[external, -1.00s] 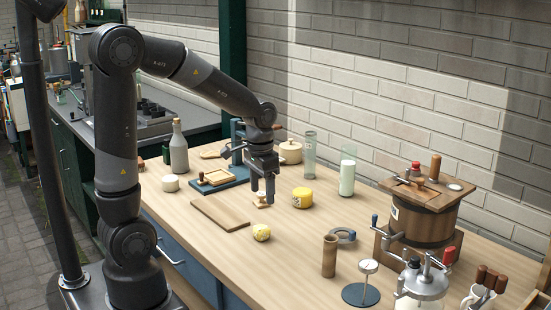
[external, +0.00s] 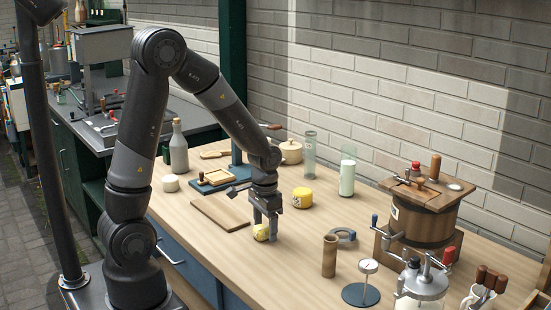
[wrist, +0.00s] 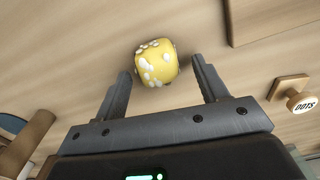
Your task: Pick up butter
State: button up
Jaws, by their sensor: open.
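The butter is most likely the small yellow lump with white patches (external: 260,233) on the wooden table. In the wrist view the lump (wrist: 156,63) lies between and just beyond my fingertips, nearer the left finger. My gripper (external: 265,236) points down at the lump, with its fingers low by the table and partly covering it. In the wrist view my gripper (wrist: 160,69) is open and holds nothing. I cannot tell whether a finger touches the lump.
A wooden board (external: 220,214) lies to the left. A yellow round item (external: 302,197) stands behind right. A brown wooden cylinder (external: 329,256) and a grey ring-shaped item (external: 343,236) stand to the right. A small stamp marked "OOTS" (wrist: 299,101) shows in the wrist view.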

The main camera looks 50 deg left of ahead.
jog(key=shift+f, duration=0.3)
jog(key=c, duration=1.1)
